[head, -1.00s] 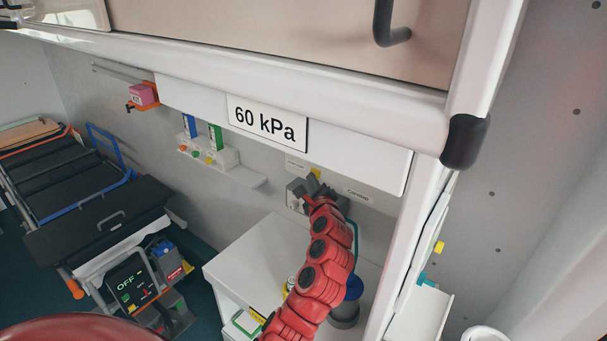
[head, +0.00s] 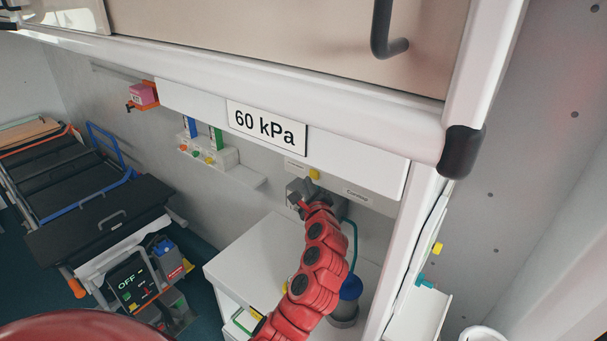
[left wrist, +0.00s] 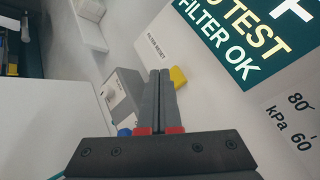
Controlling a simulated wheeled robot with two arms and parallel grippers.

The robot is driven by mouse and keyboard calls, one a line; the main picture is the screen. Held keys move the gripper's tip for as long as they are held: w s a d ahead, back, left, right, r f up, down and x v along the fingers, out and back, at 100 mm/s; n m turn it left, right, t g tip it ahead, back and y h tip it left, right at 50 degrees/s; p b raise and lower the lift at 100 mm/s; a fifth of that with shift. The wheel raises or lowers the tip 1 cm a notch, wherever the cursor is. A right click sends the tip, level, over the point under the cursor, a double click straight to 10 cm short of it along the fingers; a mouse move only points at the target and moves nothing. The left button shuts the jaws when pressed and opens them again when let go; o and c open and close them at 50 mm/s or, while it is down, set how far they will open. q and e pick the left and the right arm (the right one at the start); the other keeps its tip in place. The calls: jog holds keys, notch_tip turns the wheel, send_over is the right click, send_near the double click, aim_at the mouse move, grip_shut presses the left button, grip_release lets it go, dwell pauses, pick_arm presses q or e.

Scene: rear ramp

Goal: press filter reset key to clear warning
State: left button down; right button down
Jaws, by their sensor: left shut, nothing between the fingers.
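The yellow filter reset key (head: 314,174) sits on the pale panel strip under the white overhang. In the left wrist view the yellow key (left wrist: 179,77) is beside the "FILTER RESET" label (left wrist: 156,46), partly behind my fingertips. My left gripper (left wrist: 160,73) is shut and empty, its tips just left of the key in that view; I cannot tell whether they touch it. In the head view my left gripper (head: 303,200) is just below the key. The display (left wrist: 230,45) reads "FILTER OK", with part of a "TEST" line above. My right gripper is not in view.
A grey unit (head: 294,188) is on the wall close by my left gripper. A white cabinet (head: 245,255) stands below, with a blue-topped canister (head: 350,290) beside my arm. The white overhang with the "60 kPa" sign (head: 266,126) is above. A stretcher (head: 85,195) stands at left.

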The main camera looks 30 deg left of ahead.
pick_arm(q)
jog(key=s+p, duration=0.2)
jog(key=s, duration=0.3)
jog(key=shift+a, duration=0.2)
dwell(0.8)
